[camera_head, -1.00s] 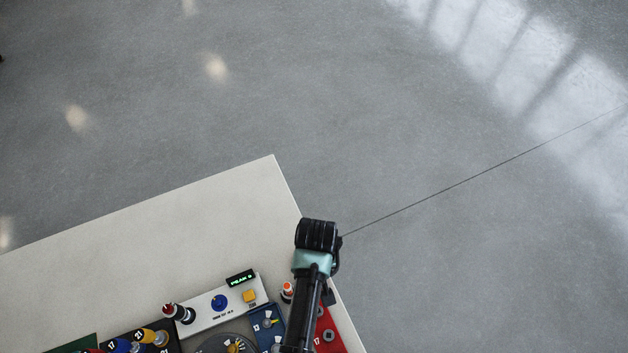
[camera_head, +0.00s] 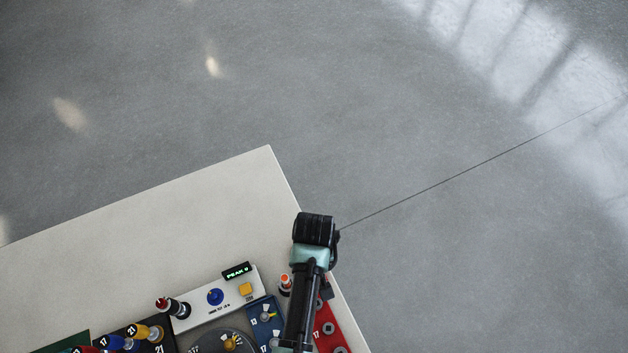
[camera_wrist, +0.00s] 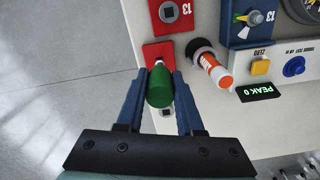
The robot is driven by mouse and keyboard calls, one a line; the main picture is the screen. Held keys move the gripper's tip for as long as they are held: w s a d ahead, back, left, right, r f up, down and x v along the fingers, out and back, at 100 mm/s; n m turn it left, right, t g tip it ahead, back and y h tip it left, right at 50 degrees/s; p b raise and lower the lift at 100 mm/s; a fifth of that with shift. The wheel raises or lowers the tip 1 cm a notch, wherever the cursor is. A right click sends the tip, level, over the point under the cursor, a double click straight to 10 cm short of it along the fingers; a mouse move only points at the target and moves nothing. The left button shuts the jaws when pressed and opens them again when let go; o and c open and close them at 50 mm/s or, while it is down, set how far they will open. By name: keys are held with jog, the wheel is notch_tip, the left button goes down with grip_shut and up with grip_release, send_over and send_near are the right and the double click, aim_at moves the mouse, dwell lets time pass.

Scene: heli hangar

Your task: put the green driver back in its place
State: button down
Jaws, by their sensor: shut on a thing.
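The green driver (camera_wrist: 160,90) is between the two blue fingers of my gripper (camera_wrist: 159,76) in the wrist view, and the fingers are shut on its handle. Its pale tip end points at the red holder (camera_wrist: 151,52), at that strip's end near the table edge. I cannot tell whether the tip is in a hole or just above it. In the head view the red holder (camera_head: 352,338) lies along the table's right edge, partly behind my arm. The driver and my fingers are hidden or unclear there.
A white panel (camera_head: 198,316) with a PEAK display (camera_head: 236,271), a blue holder (camera_head: 256,312) and several coloured drivers crowd the front. The back of the table (camera_head: 180,220) is bare.

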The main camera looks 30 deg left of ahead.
jog(key=shift+f+b, duration=0.6)
jog(key=shift+f, duration=0.25)
dwell(0.6)
jog(key=shift+c, duration=2.3)
grip_release()
jog(key=shift+r, duration=0.1)
notch_tip(320, 180, up, 7)
jog(key=p, duration=0.8)
jog(key=shift+r, duration=0.2)
